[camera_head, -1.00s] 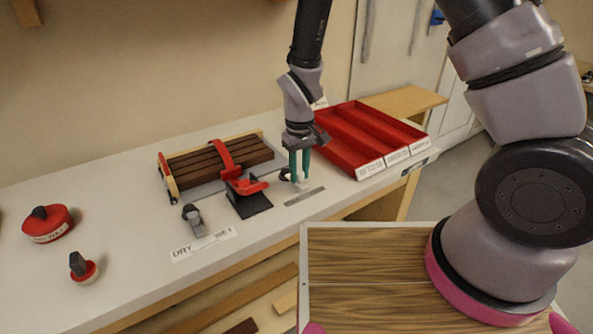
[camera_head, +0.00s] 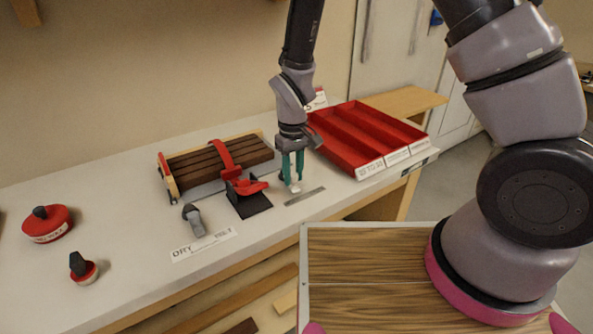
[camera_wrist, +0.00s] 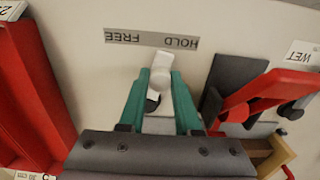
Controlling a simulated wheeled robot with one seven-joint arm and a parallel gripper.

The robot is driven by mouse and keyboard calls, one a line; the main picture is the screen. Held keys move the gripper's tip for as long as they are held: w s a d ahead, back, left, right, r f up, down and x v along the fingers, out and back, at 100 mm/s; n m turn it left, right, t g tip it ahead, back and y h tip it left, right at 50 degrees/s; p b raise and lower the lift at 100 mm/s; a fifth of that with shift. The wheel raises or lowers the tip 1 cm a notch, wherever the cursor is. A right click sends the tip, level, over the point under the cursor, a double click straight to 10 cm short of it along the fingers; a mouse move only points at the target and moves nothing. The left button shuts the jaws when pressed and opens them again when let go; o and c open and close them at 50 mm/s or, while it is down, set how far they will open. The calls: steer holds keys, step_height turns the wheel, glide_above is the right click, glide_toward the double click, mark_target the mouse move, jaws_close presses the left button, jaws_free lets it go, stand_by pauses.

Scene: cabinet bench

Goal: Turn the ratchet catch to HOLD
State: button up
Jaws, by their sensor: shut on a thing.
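The ratchet catch (camera_wrist: 163,62) is a small pale lever on the bench, in the middle of the wrist view. In the head view its pale tip (camera_head: 295,188) shows below the fingers. My gripper (camera_wrist: 160,88) has green fingers on both sides of the lever and is shut on it; it also shows in the head view (camera_head: 292,175). A grey strip (camera_wrist: 150,38) beyond the tip reads FREE and HOLD, upside down in the wrist view. The tip points near the middle of the strip, slightly towards HOLD. The fingers hide part of the lever, and a small black part shows between them.
A red clamp (camera_head: 245,186) on a dark base, with dark wooden slats (camera_head: 190,168) behind it, stands close left of my gripper. A red divided tray (camera_head: 345,150) stands to the right. A grey lever (camera_head: 193,220) by a DRY/WET label is further left.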

steer(key=shift+a, duration=0.15)
steer(key=shift+s+a, duration=0.2)
steer(key=shift+a, duration=0.9)
steer(key=o, duration=0.8)
steer(key=shift+o, duration=0.2)
step_height(320, 180, up, 9)
stand_by(0.4)
steer(key=shift+r, duration=0.1)
